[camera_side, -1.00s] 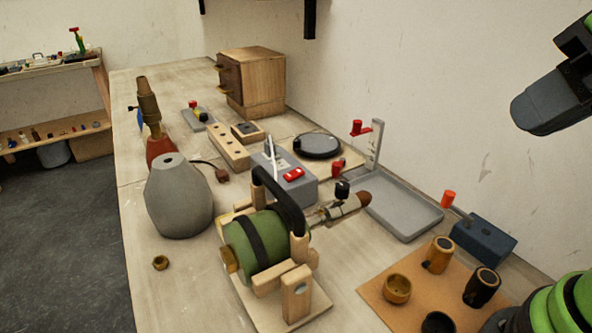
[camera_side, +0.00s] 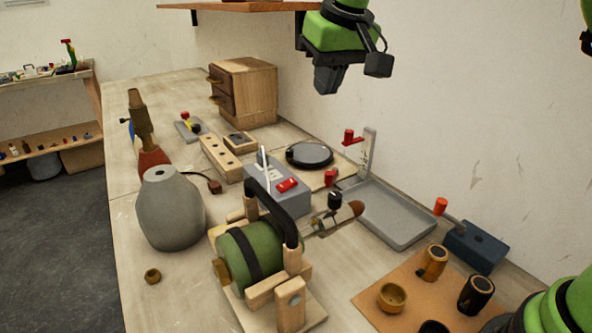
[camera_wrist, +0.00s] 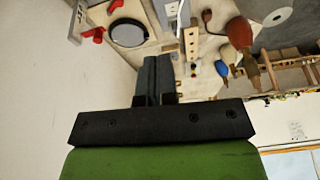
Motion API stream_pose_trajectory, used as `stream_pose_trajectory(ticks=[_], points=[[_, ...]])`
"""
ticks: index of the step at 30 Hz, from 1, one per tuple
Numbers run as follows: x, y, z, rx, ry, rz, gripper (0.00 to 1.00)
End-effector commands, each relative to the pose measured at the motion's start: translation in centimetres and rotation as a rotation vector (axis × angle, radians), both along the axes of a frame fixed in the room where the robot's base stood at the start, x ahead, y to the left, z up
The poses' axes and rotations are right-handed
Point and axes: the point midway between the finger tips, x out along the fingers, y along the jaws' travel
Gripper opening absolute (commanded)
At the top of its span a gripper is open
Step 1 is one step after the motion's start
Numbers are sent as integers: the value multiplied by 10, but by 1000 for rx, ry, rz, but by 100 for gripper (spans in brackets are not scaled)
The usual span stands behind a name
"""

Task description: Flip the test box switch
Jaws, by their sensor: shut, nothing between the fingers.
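The test box (camera_side: 268,198) is a grey box on the bench near the middle of the side view. Its red switch (camera_side: 287,185) is on top; I cannot tell which way it is set. A thin white upright piece (camera_side: 264,165) stands at the box. My gripper (camera_side: 327,88) is shut and empty, high above the bench and apart from the box. In the wrist view my closed fingers (camera_wrist: 151,72) point toward the bench, and part of a grey box (camera_wrist: 170,12) shows at the top edge.
A green cylinder (camera_side: 238,252) in a wooden cradle with a black handle stands in front of the box. A black round disc (camera_side: 309,154) and a grey tray (camera_side: 395,212) lie behind and right. A shelf (camera_side: 240,6) hangs above.

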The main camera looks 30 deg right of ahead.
Motion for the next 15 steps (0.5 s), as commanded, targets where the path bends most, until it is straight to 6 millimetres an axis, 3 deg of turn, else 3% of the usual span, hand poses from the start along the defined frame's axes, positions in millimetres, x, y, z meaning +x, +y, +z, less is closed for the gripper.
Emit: stream_pose_trajectory(ticks=[6,15], points=[[37,13,-46,-62,43,33,0],[51,18,-70,-92,60,46,0]])
